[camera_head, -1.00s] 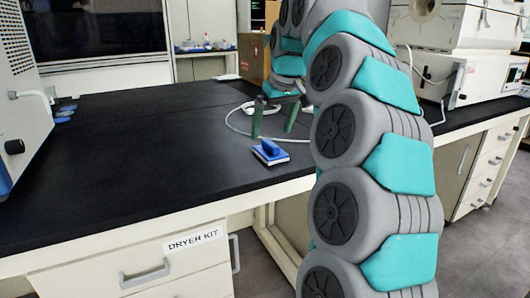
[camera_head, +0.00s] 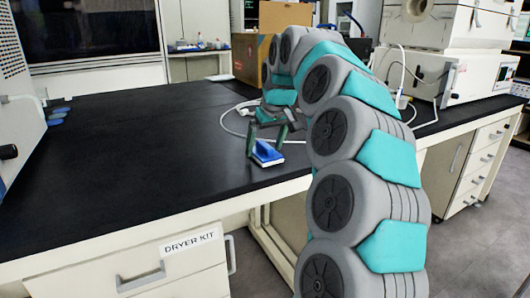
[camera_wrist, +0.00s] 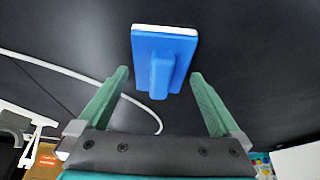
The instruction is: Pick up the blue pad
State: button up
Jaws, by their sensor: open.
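The blue pad (camera_head: 267,153) lies on the black bench top near its front edge. It has a raised blue grip and a white edge. In the wrist view the pad (camera_wrist: 178,50) lies ahead, at the upper middle, with its grip (camera_wrist: 161,77) toward me. My gripper (camera_head: 265,146) is open and empty, its green fingers over the pad in the head view. In the wrist view the fingers of my gripper (camera_wrist: 159,72) are apart, one to each side of the pad's grip, and neither visibly touches it.
A white cable (camera_head: 228,122) curves over the bench (camera_head: 130,150) behind the pad and passes left of it in the wrist view. A cardboard box (camera_head: 245,58) stands behind. The bench's middle is clear.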

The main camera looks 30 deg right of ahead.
aim_at(262, 142)
jog(key=c, duration=1.3)
jog(key=shift+r, duration=0.15)
jog(key=shift+r, duration=1.6)
jog(key=s+a+b, duration=0.1)
jog(key=s, duration=0.4)
jog(key=s+a+r+b, duration=0.1)
jog(key=s, duration=0.4)
jog(key=s+b, duration=0.1)
jog(key=s, duration=0.4)
jog(key=shift+s+a+r, duration=0.25)
jog(key=shift+s+a, duration=0.1)
jog(key=shift+a, duration=0.05)
